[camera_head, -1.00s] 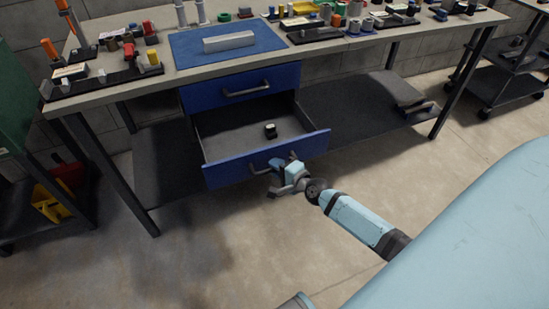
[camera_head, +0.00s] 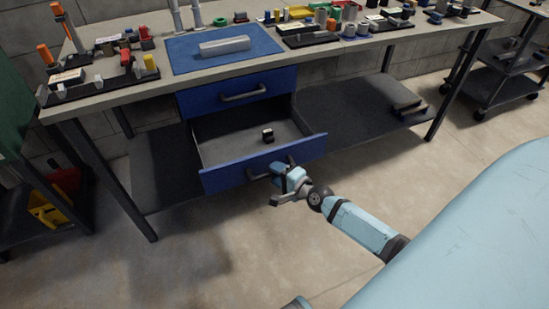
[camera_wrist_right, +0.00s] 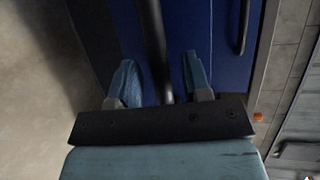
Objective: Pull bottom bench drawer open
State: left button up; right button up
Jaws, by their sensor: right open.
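The bottom drawer (camera_head: 222,178) of the bench is blue and stands pulled well out, its grey inside in view. A small dark object (camera_head: 268,135) lies in it. Its dark bar handle (camera_head: 258,173) is on the front. My right gripper (camera_head: 280,171) is at the right part of this handle. In the right wrist view, its two light-blue fingers (camera_wrist_right: 161,76) are apart, with the handle bar (camera_wrist_right: 153,40) running between them and gaps on both sides. The right gripper hides part of the handle in the head view. My left gripper is not seen.
A shut blue top drawer (camera_head: 215,99) is above. The bench top (camera_head: 110,92) carries a blue mat (camera_head: 185,61) and several tools and parts. A bench leg (camera_head: 110,185) stands left. A cart (camera_head: 500,95) is at right. The floor in front is clear.

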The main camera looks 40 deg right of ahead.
pick_arm(q)
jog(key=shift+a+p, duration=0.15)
jog(key=shift+p, duration=0.15)
pick_arm(e)
jog(key=v, duration=1.2)
jog(key=shift+s, duration=0.2)
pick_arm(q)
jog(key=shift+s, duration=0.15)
pick_arm(e)
jog(key=shift+s+d, duration=0.1)
